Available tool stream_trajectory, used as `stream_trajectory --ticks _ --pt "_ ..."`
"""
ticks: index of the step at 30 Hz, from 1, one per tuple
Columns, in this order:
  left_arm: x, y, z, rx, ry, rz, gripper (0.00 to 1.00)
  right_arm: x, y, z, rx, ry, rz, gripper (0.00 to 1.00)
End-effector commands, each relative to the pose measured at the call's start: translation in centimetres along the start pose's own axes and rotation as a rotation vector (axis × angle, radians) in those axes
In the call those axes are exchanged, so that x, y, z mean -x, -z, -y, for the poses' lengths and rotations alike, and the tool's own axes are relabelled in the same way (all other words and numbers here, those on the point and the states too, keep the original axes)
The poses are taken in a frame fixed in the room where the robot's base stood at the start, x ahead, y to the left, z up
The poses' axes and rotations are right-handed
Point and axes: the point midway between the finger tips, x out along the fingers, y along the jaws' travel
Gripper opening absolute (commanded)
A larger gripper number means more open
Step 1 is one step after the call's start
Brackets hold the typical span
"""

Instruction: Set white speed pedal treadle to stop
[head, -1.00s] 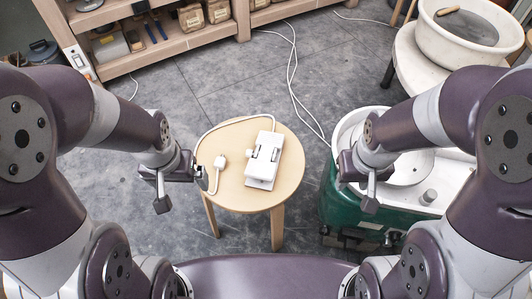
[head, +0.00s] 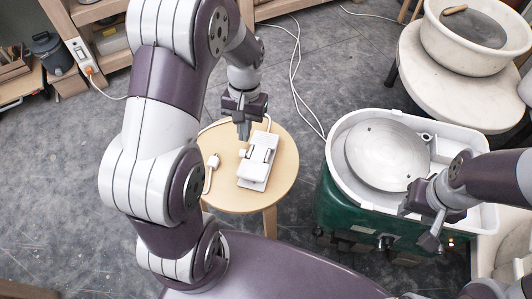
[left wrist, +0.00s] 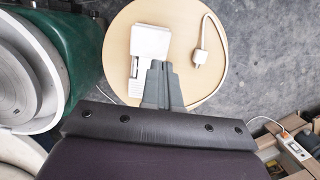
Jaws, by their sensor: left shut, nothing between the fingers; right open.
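The white speed pedal (head: 257,165) lies on a round wooden stool (head: 225,197), with a small white knob at its left side. It also shows in the left wrist view (left wrist: 148,38), partly hidden by my fingers. My left gripper (head: 243,132) is shut and empty, pointing down over the far left end of the pedal. In the left wrist view its fingertips (left wrist: 158,66) overlap the pedal's edge; I cannot tell whether they touch. My right gripper (head: 428,240) is open and away from the pedal, over the front right of the green pottery wheel.
The green pottery wheel (head: 335,205) with a grey wheel head (head: 385,150) stands to the right. A second wheel with a white basin (head: 470,50) is behind it. Grey floor lies open behind the stool.

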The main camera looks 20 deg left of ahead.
Motion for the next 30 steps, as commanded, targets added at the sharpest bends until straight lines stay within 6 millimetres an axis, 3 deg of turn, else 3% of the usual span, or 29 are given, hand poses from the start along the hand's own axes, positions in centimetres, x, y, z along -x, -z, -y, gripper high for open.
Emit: stream_trajectory --ticks 18,24,30 --pt "-12.1 0.0 0.0 -0.001 0.0 0.002 0.0 -5.1 -0.6 0.0 0.0 0.0 0.0 0.43" --pt "-13.6 -0.1 0.0 -0.001 0.0 0.001 0.0 -5.7 -0.7 0.0 0.0 0.0 0.0 0.43" --pt "-13.7 -0.1 0.0 -0.001 0.0 0.0 0.0 -5.6 -0.7 0.0 0.0 0.0 0.0 0.43"
